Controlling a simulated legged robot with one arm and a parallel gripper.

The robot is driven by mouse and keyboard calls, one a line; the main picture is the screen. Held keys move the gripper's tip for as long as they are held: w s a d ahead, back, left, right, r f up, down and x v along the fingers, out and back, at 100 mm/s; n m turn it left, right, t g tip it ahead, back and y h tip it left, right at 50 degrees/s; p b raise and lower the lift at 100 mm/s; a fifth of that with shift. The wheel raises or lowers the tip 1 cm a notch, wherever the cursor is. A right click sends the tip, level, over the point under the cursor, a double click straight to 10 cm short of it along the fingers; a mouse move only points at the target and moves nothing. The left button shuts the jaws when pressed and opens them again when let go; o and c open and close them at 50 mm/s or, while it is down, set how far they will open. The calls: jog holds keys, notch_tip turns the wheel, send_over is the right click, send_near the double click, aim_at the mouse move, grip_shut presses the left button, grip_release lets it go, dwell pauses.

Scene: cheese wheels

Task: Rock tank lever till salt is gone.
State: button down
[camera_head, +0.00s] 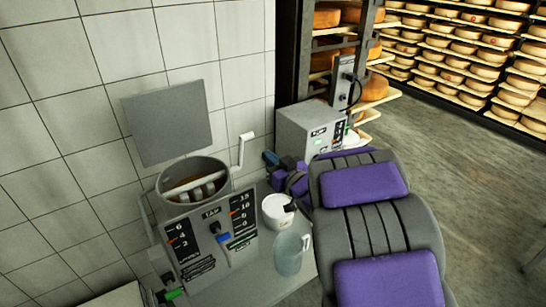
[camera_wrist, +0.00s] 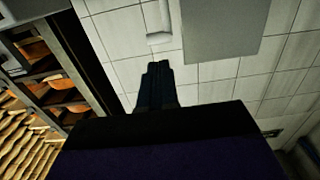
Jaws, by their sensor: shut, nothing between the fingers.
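The tank (camera_head: 195,184) is a round metal vessel by the tiled wall, with a pale bar across brownish contents. I cannot make out salt in it. A white cranked lever (camera_head: 242,150) rises at its right side; a white piece, probably its handle, shows at the top of the wrist view (camera_wrist: 159,38). My gripper (camera_head: 268,157) is right of the lever and apart from it in the head view. Its dark fingers (camera_wrist: 158,68) are together and empty, pointing towards the white piece.
A grey box labelled pump (camera_head: 310,130) stands behind. Cheese shelves (camera_head: 470,50) fill the back right; floor before them is clear.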

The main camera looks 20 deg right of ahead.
jog(key=b, duration=0.1)
send_near(250, 138)
jog(key=w, duration=0.2)
jog(key=w+a, duration=0.1)
jog(key=w, duration=0.1)
jog(key=w+a+b, duration=0.1)
jog(key=w+a, duration=0.1)
jog(key=shift+a+b, duration=0.1)
jog(key=shift+b, duration=0.2)
jog(key=shift+w, duration=0.2)
jog(key=shift+d, duration=0.55)
jog(key=shift+a, duration=0.1)
